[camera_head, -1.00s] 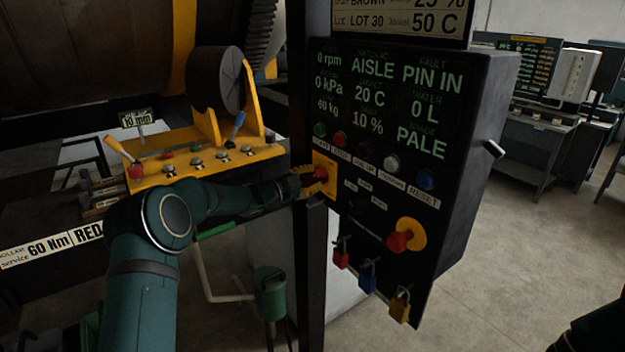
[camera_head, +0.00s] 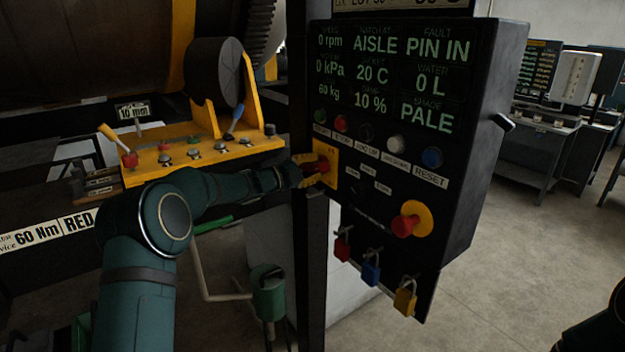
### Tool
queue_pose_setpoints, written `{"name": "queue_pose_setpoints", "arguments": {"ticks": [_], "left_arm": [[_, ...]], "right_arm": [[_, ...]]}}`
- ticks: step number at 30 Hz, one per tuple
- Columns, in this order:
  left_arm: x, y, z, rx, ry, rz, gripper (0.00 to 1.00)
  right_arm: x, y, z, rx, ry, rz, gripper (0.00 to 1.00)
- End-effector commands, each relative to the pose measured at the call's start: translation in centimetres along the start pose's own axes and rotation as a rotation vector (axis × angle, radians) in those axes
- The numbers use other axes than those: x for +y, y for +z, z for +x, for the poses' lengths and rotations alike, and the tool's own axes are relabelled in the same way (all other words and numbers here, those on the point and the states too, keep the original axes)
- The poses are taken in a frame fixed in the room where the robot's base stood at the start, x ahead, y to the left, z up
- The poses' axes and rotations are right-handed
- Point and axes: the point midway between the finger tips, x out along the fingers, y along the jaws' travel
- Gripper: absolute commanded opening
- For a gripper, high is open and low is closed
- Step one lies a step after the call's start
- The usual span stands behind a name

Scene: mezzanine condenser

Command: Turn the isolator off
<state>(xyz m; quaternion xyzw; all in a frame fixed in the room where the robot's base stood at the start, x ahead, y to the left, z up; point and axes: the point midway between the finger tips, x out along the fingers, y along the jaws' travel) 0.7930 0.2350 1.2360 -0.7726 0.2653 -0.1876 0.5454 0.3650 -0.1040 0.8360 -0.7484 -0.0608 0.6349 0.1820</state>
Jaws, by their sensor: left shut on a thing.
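The isolator (camera_head: 331,176) is a red handle on a square yellow plate, on the left edge of the black control panel (camera_head: 466,130). My left gripper (camera_head: 314,171) comes in from the left and is shut on the red handle. Its fingers cover much of the handle, so I cannot tell which way the handle points. My right gripper is not in view.
A red mushroom button (camera_head: 404,226) on a yellow disc sits lower right on the panel. Red, blue and yellow padlocks (camera_head: 404,299) hang below. A yellow control bench (camera_head: 258,146) stands left, behind my left arm.

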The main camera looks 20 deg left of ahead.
Motion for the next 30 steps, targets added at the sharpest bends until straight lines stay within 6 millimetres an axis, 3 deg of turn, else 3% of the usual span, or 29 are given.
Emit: {"name": "queue_pose_setpoints", "arguments": {"ticks": [3, 21, 30], "left_arm": [[0.4, 0.0, 0.1, 0.002, -0.003, 0.116, 0.0], [0.3, 0.0, 0.1, 0.002, -0.004, 0.685, 0.0], [0.3, 0.0, 0.1, 0.001, -0.004, 0.933, 0.0]], "right_arm": [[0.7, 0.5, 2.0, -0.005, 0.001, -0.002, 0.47], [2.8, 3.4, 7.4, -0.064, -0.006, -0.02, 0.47], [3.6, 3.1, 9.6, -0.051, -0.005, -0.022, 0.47]]}}
